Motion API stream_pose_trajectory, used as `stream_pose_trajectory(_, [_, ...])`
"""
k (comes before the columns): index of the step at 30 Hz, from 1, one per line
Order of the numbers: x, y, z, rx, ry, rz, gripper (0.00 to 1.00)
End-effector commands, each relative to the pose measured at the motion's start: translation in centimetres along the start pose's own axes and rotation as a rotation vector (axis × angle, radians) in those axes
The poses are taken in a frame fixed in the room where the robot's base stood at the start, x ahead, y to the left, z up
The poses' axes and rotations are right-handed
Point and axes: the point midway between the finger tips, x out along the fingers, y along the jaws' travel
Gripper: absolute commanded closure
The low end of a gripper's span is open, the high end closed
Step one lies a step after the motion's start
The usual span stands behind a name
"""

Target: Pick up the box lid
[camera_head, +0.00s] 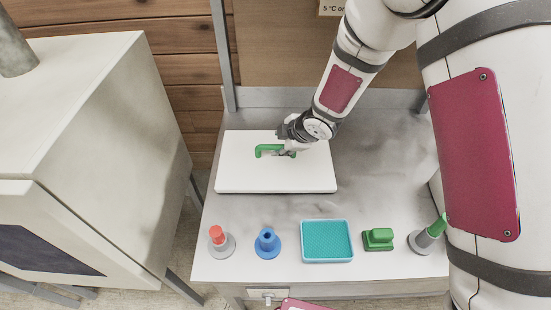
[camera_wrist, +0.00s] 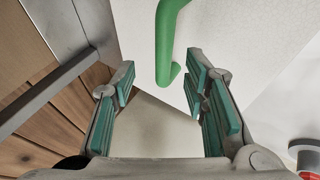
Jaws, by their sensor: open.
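The box lid (camera_head: 245,177) is a flat white rectangular panel on the grey table, with a green arched handle (camera_head: 264,151) on top. In the wrist view the lid (camera_wrist: 240,35) fills the upper middle and right, and its green handle (camera_wrist: 166,45) points down toward the space between my fingers. My gripper (camera_head: 290,147) is at the handle's right end in the head view. In the wrist view my gripper (camera_wrist: 160,88) is open, with its green-padded fingers apart on either side of the handle's near end. I cannot tell whether a finger touches the handle.
Along the table's front edge stand a red-topped grey piece (camera_head: 219,239), a blue piece (camera_head: 267,242), a teal tray (camera_head: 327,222), a green block (camera_head: 378,238) and a green-handled grey piece (camera_head: 428,237). A white cabinet (camera_head: 110,150) stands left. Right of the lid the table is clear.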

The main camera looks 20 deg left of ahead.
Motion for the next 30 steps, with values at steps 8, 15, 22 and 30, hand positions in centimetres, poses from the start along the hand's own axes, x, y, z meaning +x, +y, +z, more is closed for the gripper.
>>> stream_pose_trajectory(8, [3.3,-0.5,0.4,-0.001,0.000,-0.001,0.59])
stream_pose_trajectory(15, [4.3,-0.5,0.5,0.001,-0.001,0.000,0.59])
stream_pose_trajectory(22, [4.3,-0.5,0.5,0.001,-0.001,0.000,0.78])
stream_pose_trajectory(30, [4.3,-0.5,0.5,0.000,-0.001,0.000,1.00])
